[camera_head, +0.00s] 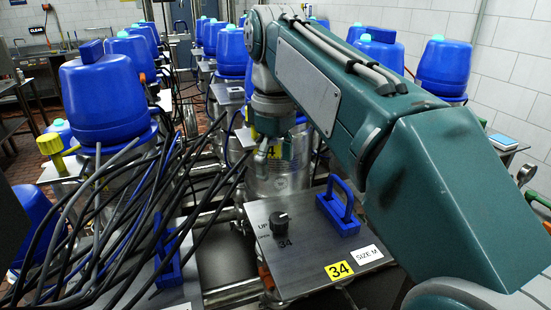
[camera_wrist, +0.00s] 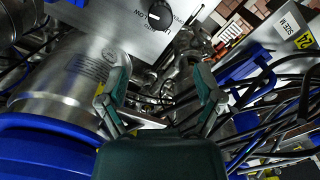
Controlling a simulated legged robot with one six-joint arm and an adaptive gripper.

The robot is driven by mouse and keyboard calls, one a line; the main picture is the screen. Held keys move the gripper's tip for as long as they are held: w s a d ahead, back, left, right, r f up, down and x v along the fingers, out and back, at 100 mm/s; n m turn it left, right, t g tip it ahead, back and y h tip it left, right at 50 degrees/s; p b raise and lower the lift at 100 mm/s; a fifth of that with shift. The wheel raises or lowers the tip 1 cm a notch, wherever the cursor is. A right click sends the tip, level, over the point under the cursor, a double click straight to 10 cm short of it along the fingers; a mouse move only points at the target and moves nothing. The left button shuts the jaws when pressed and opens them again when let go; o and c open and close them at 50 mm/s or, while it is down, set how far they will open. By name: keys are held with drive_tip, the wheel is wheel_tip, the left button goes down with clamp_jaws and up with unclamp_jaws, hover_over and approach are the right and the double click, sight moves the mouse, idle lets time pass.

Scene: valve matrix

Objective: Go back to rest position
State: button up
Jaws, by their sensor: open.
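My green-grey arm crosses the right half of the head view and reaches forward. My gripper (camera_head: 268,150) hangs from it, pointing down in front of a steel valve body, above and behind the grey panel marked 34 (camera_head: 310,268). In the wrist view the two fingers of my gripper (camera_wrist: 160,80) stand apart with nothing held between them. The panel has a black knob (camera_head: 279,223) and a blue handle (camera_head: 339,207). A knob on a plate (camera_wrist: 158,20) also shows at the top of the wrist view.
Blue-capped valves (camera_head: 104,98) stand in rows on both sides. Loose black cables (camera_head: 150,215) spread over the left foreground. In the wrist view a steel cylinder (camera_wrist: 75,75) lies close on the left, and cables and a blue handle (camera_wrist: 245,68) lie on the right.

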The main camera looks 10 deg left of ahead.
drive_tip(key=shift+r, duration=0.25)
drive_tip(key=shift+d, duration=0.1)
drive_tip(key=s+d+f+m+t, duration=0.1)
drive_tip(key=s+d+f+m, duration=0.15)
drive_tip(key=d, duration=0.45)
drive_tip(key=s+d+f+m+t, duration=0.1)
drive_tip(key=s+d+f+m, duration=0.1)
drive_tip(key=d+m, duration=0.35)
drive_tip(key=s+d+f+m+t, duration=0.3)
drive_tip(key=s+d+f+m, duration=0.2)
drive_tip(key=s+d+f, duration=0.5)
wheel_tip(320, 180, down, 4)
drive_tip(key=shift+d+r+t, duration=0.25)
drive_tip(key=shift+d+t, duration=0.05)
drive_tip(key=shift+d, duration=0.65)
idle(0.7)
